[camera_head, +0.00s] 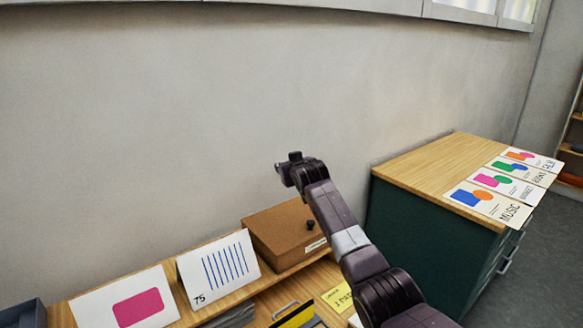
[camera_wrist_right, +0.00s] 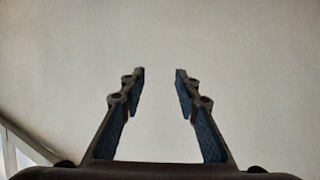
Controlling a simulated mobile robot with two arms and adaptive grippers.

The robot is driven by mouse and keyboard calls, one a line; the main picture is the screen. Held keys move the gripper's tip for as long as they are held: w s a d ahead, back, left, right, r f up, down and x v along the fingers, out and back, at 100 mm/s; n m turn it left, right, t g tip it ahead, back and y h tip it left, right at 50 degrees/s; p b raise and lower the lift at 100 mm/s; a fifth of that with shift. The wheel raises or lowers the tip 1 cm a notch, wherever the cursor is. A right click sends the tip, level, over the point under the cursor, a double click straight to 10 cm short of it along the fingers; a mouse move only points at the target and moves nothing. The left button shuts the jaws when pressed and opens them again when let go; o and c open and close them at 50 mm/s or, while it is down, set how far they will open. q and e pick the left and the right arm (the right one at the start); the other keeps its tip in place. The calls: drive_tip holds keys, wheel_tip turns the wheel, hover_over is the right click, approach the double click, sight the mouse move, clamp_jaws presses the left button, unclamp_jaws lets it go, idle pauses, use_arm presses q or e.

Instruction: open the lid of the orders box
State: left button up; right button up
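The orders box is most likely the brown wooden box (camera_head: 283,231) on the shelf against the wall in the head view. Its lid is shut, with a dark knob near the right front and a small label, too small to read, on the front face. My right arm passes in front of the box's right side. My right gripper (camera_head: 284,172) is above the box, near the wall. In the right wrist view my right gripper (camera_wrist_right: 160,75) is open and empty, with only plain wall beyond its fingers. My left gripper is not in view.
A white card with blue stripes (camera_head: 232,265) and one with a pink shape (camera_head: 95,308) stand left of the box. A green cabinet (camera_head: 420,232) with several printed cards on its wooden top stands to the right. A yellow card (camera_head: 338,297) lies below the box.

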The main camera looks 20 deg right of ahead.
drive_tip(key=shift+o, duration=0.3)
drive_tip(key=shift+s+a+r, duration=0.15)
drive_tip(key=shift+s+a, duration=0.15)
drive_tip(key=shift+a, duration=0.05)
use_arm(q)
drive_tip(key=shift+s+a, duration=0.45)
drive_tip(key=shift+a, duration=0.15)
use_arm(e)
drive_tip(key=v, duration=1.1)
drive_tip(key=shift+s, duration=0.45)
